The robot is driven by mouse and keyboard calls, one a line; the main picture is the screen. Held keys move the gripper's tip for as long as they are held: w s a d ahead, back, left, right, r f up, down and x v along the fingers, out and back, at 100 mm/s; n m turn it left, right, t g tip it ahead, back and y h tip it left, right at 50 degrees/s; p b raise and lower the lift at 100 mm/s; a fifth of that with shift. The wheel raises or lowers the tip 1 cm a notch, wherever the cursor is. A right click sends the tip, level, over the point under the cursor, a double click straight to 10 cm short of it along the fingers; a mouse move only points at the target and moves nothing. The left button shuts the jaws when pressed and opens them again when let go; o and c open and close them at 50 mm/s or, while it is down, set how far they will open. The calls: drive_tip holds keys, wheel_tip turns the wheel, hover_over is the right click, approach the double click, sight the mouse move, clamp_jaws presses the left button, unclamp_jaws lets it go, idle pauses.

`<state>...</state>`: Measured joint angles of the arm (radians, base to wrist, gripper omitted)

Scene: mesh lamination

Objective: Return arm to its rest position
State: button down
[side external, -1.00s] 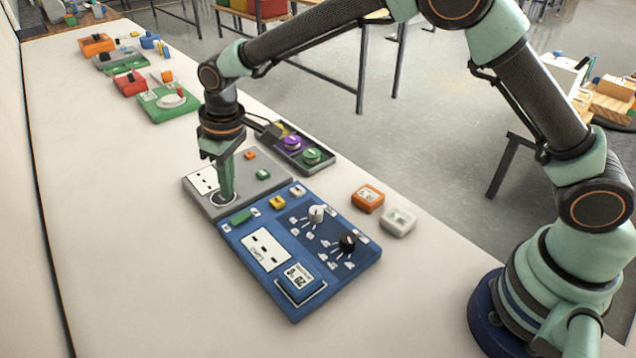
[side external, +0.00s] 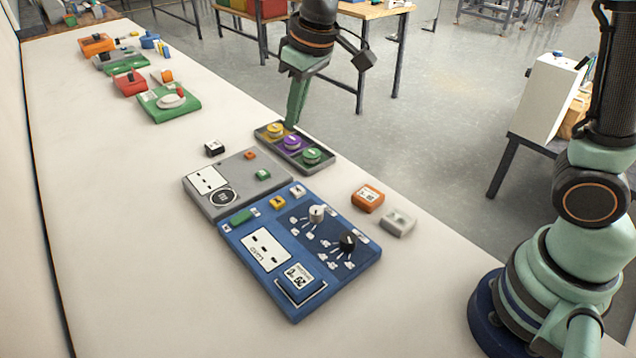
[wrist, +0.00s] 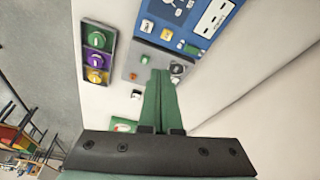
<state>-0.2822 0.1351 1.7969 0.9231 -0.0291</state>
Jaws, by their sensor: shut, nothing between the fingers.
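My gripper (side external: 294,118) is shut and empty in the side external view. It is raised over the far side of the bench, with its tips pointing down near the dark tray of coloured knobs. In the wrist view its green fingers (wrist: 160,78) are together, seen against the grey panel (wrist: 143,67). The grey panel (side external: 222,199) lies flat on the bench, joined to the blue panel (side external: 262,290) at its near edge. The rest position itself is not marked in any view.
The dark tray (side external: 263,137) holds yellow, purple and green knobs. A small black block (side external: 214,148) stands behind the grey panel. An orange block (side external: 368,199) and a pale block (side external: 398,222) lie to the right. The left of the white bench (side external: 110,250) is clear.

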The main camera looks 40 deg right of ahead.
drive_tip(key=s+d+r+m+t, duration=0.2)
drive_tip(key=s+d+m, duration=0.1)
drive_tip(key=s+d, duration=0.9)
drive_tip(key=s, duration=0.2)
drive_tip(key=shift+s+d+r+m+t+h, duration=0.15)
drive_tip(key=shift+s+d+m+t+h, duration=0.15)
drive_tip(key=shift+s+h, duration=0.1)
